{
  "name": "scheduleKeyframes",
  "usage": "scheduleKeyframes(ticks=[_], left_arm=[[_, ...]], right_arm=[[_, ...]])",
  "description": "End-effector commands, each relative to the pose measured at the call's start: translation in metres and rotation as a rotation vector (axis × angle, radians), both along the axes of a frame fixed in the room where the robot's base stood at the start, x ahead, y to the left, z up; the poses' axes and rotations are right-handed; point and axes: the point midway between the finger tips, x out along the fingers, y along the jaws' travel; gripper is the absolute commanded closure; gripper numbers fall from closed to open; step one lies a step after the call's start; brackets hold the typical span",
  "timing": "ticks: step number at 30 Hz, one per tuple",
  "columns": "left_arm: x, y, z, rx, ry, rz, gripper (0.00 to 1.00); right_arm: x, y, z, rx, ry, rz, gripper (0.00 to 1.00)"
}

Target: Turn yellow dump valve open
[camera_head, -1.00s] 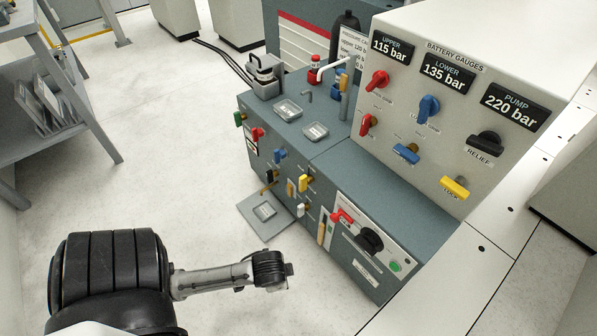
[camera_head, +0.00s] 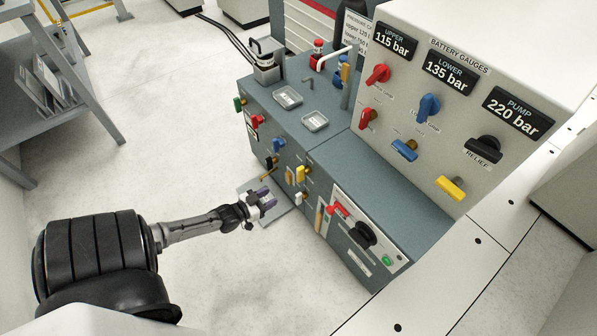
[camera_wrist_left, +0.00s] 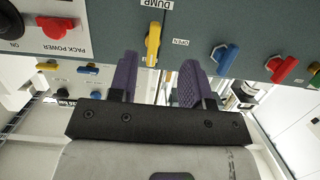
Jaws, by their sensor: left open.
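The yellow dump valve handle (camera_head: 301,174) is on the front of the grey-blue cabinet, right of a blue handle. My left gripper (camera_head: 268,197) is open and empty, its purple-padded fingers pointing at the cabinet front, a little left of and below the yellow handle. In the left wrist view, the yellow handle (camera_wrist_left: 153,42) is by the DUMP label, with an OPEN label to its side. It lies beyond the fingertips, roughly between the fingers (camera_wrist_left: 158,68); I see no contact. My right gripper is not in view.
Blue (camera_head: 279,145), red (camera_head: 257,121) and green (camera_head: 239,103) handles are on the cabinet front. A black knob (camera_head: 362,235) and red switch (camera_head: 338,209) are to the right. A gauge panel (camera_head: 428,140) stands above.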

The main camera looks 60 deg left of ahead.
Motion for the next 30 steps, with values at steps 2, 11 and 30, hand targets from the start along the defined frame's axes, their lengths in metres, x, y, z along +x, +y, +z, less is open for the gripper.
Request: scheduleKeyframes(ticks=[2, 11, 30], left_arm=[[0.002, 0.0, 0.014, 0.002, -0.087, -0.001, 0.55], [0.013, 0.0, 0.034, 0.012, -0.223, -0.007, 0.55], [0.118, 0.014, 0.033, 0.011, -0.22, -0.008, 0.55]], right_arm=[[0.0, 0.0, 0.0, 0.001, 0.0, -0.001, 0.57], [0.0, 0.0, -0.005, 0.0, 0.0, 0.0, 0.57], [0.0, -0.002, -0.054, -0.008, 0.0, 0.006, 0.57]])
